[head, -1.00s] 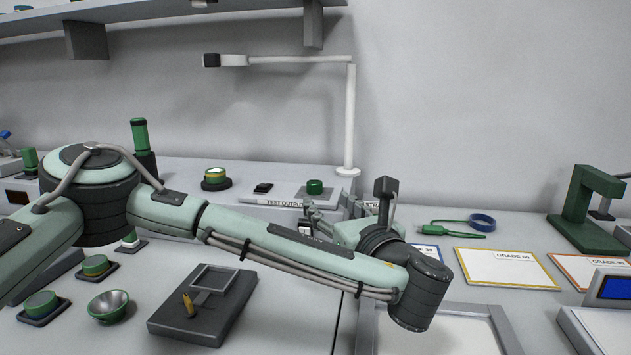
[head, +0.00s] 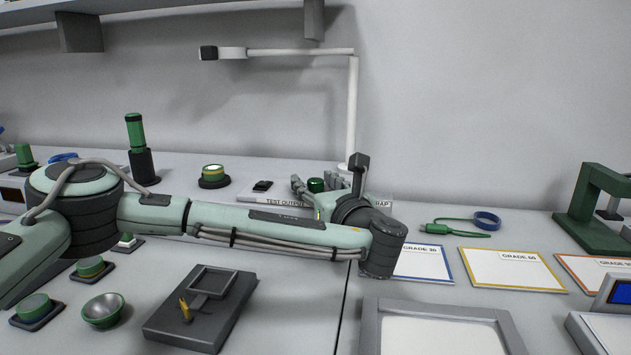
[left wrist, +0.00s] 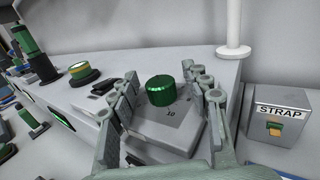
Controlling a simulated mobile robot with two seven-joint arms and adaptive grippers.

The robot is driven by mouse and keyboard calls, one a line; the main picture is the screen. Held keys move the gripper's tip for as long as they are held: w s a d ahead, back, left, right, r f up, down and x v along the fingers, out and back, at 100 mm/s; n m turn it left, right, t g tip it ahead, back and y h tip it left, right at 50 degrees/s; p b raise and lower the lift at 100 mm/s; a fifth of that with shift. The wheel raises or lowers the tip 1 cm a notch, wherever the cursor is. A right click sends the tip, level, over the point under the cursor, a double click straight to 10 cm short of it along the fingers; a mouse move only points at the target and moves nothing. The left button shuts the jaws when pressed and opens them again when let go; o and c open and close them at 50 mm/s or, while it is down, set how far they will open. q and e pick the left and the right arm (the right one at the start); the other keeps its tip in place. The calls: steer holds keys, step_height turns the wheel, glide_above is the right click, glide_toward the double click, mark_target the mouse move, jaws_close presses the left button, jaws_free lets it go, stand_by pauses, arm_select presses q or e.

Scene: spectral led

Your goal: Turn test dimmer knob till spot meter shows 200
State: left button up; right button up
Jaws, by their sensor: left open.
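The green ribbed dimmer knob (left wrist: 161,91) stands on a grey plate marked 10 in the left wrist view. In the head view the knob (head: 315,185) shows small behind my left arm, above the TEST OUTPUT label. My left gripper (head: 318,187) is open, with a finger on each side of the knob. In the left wrist view its jaws (left wrist: 168,84) flank the knob with gaps visible; I see no contact. No meter reading of any number is legible. My right gripper is not in view.
A white lamp post (head: 351,115) rises behind the knob. A green-and-yellow round part (head: 213,175) and a black item (head: 262,186) lie left. A grey tray (head: 203,305) and grade cards (head: 510,269) occupy the front bench.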

arm_select(q)
jaws_close()
stand_by(0.3)
steer(key=shift+m+h, duration=0.3)
steer(key=shift+h, duration=0.1)
steer(key=m+h, duration=0.2)
steer(key=h, duration=0.2)
steer(key=m+t+h, duration=0.1)
steer(key=m+h, duration=0.2)
steer(key=h, duration=0.1)
steer(key=shift+a+f, duration=0.1)
steer(key=shift+a, duration=0.1)
steer(key=m+g+h, duration=0.1)
steer(key=m+h, duration=0.2)
steer(key=h, duration=0.2)
steer(key=shift+m, duration=0.3)
steer(key=shift+d+m+g+h, duration=0.15)
steer(key=shift+m+g+h, duration=1.55)
steer(key=shift+h, duration=0.6)
jaws_free()
